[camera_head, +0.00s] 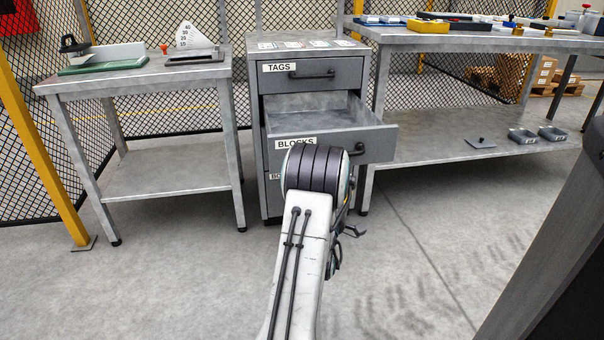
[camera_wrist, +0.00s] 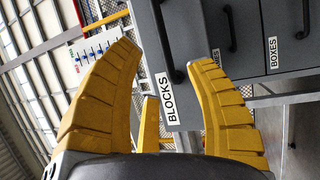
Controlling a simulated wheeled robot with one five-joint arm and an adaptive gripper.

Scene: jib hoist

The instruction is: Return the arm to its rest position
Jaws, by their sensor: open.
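My arm reaches forward from the bottom middle of the head view toward the grey drawer cabinet (camera_head: 310,62). My gripper (camera_wrist: 168,55) shows in the wrist view with its yellow fingers spread wide and nothing between them. In the head view my arm mostly hides it. The BLOCKS drawer (camera_head: 378,135) is pulled out, and the inside that shows is empty. Its label and dark handle (camera_wrist: 170,42) show beyond my fingers in the wrist view, and my fingers look apart from the handle. The TAGS drawer (camera_head: 340,75) above it is shut.
A steel table (camera_head: 135,78) with a green-based device stands left of the cabinet. A longer workbench (camera_head: 450,40) with trays stands right. A yellow post (camera_head: 50,160) is at far left. A dark panel fills the right edge. The floor around my arm is clear.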

